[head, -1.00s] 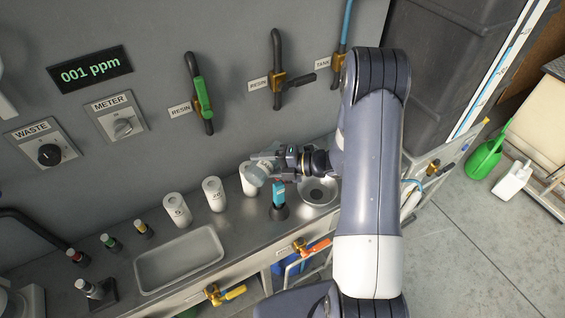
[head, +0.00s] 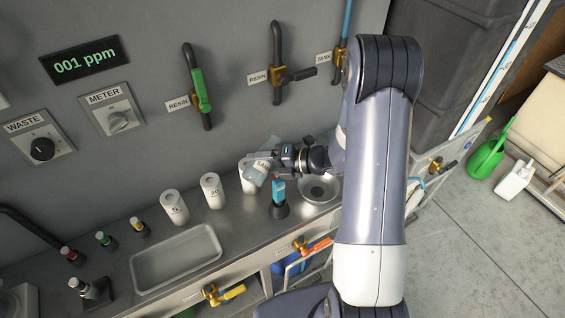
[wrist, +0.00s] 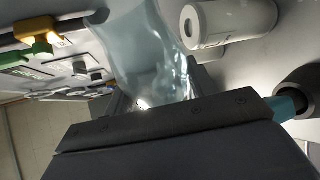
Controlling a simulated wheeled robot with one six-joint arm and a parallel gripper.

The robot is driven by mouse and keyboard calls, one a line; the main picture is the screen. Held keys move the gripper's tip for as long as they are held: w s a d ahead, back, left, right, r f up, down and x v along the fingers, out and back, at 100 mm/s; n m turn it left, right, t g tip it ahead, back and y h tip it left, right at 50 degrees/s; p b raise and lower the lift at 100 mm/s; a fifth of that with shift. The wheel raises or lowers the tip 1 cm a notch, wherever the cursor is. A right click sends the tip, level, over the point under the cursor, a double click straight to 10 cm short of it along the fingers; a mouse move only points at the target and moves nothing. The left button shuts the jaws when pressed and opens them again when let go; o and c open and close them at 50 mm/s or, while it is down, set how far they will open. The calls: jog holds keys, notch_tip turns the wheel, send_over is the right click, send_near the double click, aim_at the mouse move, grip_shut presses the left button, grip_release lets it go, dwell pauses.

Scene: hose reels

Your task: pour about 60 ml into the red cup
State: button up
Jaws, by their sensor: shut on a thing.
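The gripper's dark fingers cross the lower part of that view. No red cup shows in either view.
White cylinders marked 5 (head: 174,208) and 20 (head: 212,191) stand left of the gripper. A teal-topped item in a black holder (head: 279,208) stands just below it. A round basin (head: 320,189) is at the right, a shallow tray (head: 176,258) at the left.

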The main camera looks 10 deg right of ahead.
jog(key=shift+r+n+h+b, duration=0.15)
jog(key=shift+n+h+b, duration=0.25)
jog(key=shift+n, duration=0.3)
jog(key=shift+d, duration=0.1)
dwell(1.5)
